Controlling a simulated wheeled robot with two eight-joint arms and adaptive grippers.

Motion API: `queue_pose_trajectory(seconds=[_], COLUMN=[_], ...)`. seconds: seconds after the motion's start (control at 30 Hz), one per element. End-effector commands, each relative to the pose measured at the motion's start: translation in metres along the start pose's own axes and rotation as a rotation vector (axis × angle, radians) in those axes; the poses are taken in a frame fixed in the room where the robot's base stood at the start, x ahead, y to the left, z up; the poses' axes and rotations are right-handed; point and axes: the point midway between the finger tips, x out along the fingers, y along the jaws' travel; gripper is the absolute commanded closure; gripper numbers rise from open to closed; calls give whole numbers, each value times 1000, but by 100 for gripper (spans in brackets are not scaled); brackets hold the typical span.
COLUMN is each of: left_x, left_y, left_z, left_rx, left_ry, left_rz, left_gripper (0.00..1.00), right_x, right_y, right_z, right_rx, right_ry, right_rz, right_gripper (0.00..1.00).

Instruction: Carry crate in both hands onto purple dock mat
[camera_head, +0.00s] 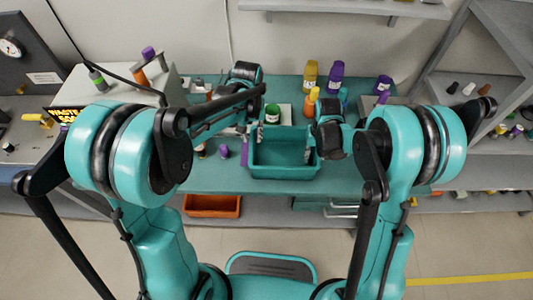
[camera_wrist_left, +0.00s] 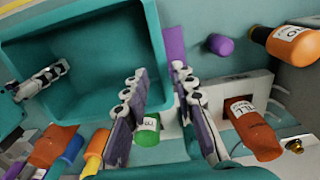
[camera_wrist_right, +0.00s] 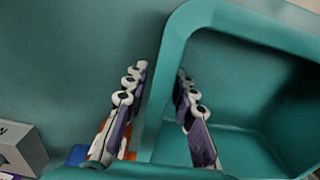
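The teal crate (camera_head: 285,172) is empty and level at the front of the teal table. A strip of the purple mat (camera_head: 244,152) shows along its left side; the crate hides any more of it. My left gripper (camera_head: 247,130) has one finger inside and one outside the crate's left wall; its fingers (camera_wrist_left: 157,85) straddle the wall. My right gripper (camera_head: 318,145) straddles the opposite wall, its fingers (camera_wrist_right: 163,85) on either side of the rim. I cannot tell whether the fingers press on the walls, or whether the crate rests or hangs just above the surface.
Yellow and purple bottles (camera_head: 310,75) stand at the back of the table. A small purple piece (camera_head: 224,151) is left of the mat. An orange bin (camera_head: 212,205) sits below the table.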

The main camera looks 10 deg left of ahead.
Motion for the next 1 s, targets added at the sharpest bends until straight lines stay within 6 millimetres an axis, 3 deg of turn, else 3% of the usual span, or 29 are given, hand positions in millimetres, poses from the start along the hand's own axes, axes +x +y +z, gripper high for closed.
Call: queue_pose_trajectory(seconds=[0.17, 0.37, 0.8, 1.0], left_x=[-23, -30, -29, -29], left_y=[0, 0, 0, 0], left_z=[0, 0, 0, 0], left_rx=[0, 0, 0, 0], left_ry=[0, 0, 0, 0], left_rz=[0, 0, 0, 0], left_gripper=[74, 74, 74, 74], right_x=[0, -12, -101, -118], right_y=[0, 0, 0, 0], right_z=[0, 0, 0, 0], right_rx=[0, 0, 0, 0], right_ry=[0, 0, 0, 0], right_rz=[0, 0, 0, 0], right_gripper=[74, 74, 74, 74])
